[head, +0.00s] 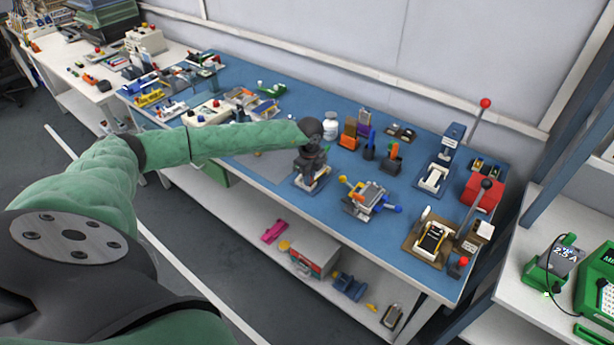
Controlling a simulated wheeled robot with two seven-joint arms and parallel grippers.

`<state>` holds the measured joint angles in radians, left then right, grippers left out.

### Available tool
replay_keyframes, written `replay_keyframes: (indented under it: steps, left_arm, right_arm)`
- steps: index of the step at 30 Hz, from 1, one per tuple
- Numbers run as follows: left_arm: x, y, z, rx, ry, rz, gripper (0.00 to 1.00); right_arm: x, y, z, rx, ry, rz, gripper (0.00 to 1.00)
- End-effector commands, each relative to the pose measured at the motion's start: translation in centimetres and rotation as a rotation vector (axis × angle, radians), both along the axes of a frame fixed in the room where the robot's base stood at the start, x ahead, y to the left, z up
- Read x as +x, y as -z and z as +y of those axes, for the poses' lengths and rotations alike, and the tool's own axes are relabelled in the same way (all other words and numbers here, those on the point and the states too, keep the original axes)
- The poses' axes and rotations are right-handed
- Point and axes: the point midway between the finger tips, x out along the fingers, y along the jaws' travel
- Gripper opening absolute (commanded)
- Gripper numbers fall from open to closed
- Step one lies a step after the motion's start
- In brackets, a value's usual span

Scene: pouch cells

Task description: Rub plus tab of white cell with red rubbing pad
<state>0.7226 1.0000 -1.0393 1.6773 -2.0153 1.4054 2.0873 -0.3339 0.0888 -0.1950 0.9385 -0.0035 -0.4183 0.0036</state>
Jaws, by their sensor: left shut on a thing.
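My left gripper (309,174) is over the middle of the blue workbench (270,182), low above a small pale fixture (317,184) with dark parts. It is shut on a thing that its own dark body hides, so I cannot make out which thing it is. I cannot pick out the white cell, its plus tab or the red rubbing pad with certainty; they are small or hidden at this distance. My right gripper is not in view.
A clamp fixture with blue and yellow knobs (369,199) stands right of the gripper. A white bottle (330,127) and small upright holders are behind. Left of the gripper, some bench is bare.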

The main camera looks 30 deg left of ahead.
Motion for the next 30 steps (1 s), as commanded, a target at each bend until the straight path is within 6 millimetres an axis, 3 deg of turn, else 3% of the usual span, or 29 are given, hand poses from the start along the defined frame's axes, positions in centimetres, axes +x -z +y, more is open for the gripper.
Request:
replay_keyframes:
  steps: [11, 30]
  left_arm:
    - [0.0, -0.5, 0.0, 0.0, 0.0, -0.001, 0.0]
    - [0.0, -5.6, 0.0, 0.001, 0.001, -0.001, 0.0]
  right_arm:
    - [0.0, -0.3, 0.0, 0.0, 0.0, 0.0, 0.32]
    - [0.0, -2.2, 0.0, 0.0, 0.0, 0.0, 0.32]
